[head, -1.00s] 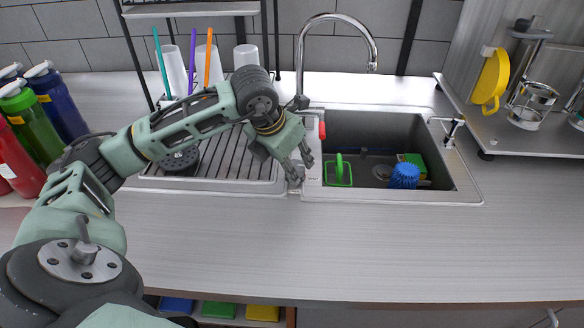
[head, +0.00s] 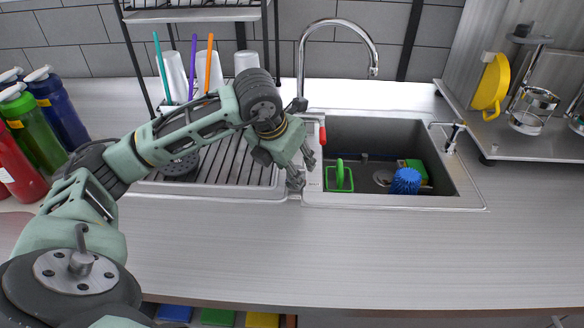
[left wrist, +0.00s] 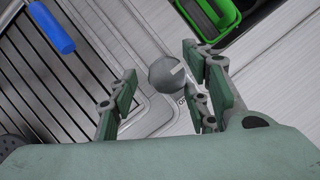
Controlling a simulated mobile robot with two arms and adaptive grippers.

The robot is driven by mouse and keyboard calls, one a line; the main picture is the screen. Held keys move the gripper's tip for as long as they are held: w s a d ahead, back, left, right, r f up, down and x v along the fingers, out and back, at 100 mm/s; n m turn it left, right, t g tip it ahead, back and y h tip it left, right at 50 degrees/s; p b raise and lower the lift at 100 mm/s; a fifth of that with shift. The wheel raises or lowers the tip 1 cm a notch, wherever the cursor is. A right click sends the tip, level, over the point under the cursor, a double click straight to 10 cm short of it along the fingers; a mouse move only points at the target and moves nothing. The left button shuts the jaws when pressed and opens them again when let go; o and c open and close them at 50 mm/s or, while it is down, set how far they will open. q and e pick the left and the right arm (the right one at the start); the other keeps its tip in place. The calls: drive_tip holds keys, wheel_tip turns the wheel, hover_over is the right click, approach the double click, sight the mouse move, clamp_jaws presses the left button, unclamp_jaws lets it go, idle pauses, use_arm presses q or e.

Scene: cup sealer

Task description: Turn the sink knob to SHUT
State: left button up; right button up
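The sink knob (left wrist: 166,74) is a grey round knob with a white mark on top, seen in the left wrist view. It stands on the metal sink deck, with partly hidden dark lettering beside it. My left gripper (left wrist: 165,88) is open, with its fingers on either side of the knob; I cannot tell whether they touch it. In the head view my left gripper (head: 300,165) is over the strip between the drainboard and the sink basin (head: 352,133), and it hides the knob there. My right gripper is not in view.
The faucet (head: 302,70) rises behind the gripper, with a red handle (head: 322,134) near the basin. The basin holds a green-framed item (head: 340,178) and a blue brush (head: 405,181). Cups stand at the back left, bottles at far left. The front counter is clear.

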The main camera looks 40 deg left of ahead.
use_arm(q)
drive_tip(key=shift+d+f, duration=0.1)
drive_tip(key=shift+f, duration=0.1)
drive_tip(key=v, duration=1.2)
idle(0.4)
